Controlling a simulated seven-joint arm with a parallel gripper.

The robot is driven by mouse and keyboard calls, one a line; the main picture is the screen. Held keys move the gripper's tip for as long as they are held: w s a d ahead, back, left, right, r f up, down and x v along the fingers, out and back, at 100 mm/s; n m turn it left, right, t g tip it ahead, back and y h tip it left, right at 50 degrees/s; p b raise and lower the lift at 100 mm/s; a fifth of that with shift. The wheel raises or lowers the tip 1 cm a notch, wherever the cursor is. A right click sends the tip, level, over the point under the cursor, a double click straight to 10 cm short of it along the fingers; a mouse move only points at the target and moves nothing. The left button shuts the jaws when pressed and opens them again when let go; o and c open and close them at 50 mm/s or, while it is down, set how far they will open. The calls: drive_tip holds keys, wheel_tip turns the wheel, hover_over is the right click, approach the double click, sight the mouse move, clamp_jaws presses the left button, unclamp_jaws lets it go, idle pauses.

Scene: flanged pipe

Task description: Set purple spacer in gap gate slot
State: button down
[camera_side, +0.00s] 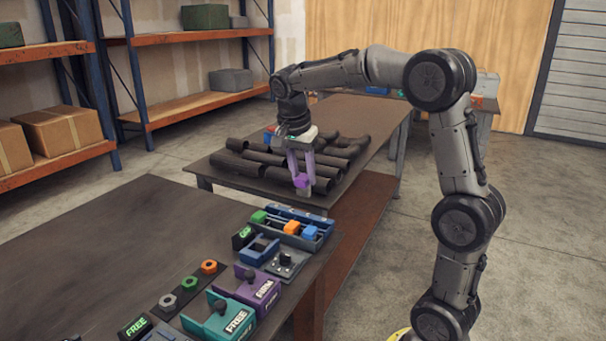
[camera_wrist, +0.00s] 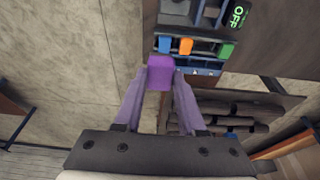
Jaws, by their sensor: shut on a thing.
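The purple spacer (camera_side: 301,181) is a small block held in the air between the fingertips of my gripper (camera_side: 301,176), over the near edge of the back table. My gripper is shut on it. In the wrist view the purple spacer (camera_wrist: 160,72) sits between the tips of the two light purple fingers (camera_wrist: 159,82). On the front bench stand a purple fixture (camera_side: 252,289) with a label that seems to read FIRM and a teal fixture (camera_side: 222,318) labelled FREE. Both have a U-shaped opening. I cannot tell which one is the gap gate slot.
A blue tray (camera_side: 283,239) on the front bench holds green (camera_side: 258,217), orange (camera_side: 291,227) and blue (camera_side: 309,232) blocks. A small blue bracket (camera_side: 259,250) and several nuts sit nearby. Dark pipes (camera_side: 262,172) cover the back table. The bench's left part is bare.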

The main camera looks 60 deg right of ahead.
drive_tip(key=shift+w, duration=0.2)
drive_tip(key=w+a+f, duration=0.5)
drive_tip(key=w+f, duration=0.5)
drive_tip(key=f, duration=0.3)
drive_tip(key=shift+w+a, duration=0.15)
drive_tip(key=shift+w, duration=0.25)
drive_tip(key=shift+f, duration=0.1)
drive_tip(key=shift+f, duration=1.05)
drive_tip(key=shift+f, duration=1.05)
drive_tip(key=shift+f, duration=0.55)
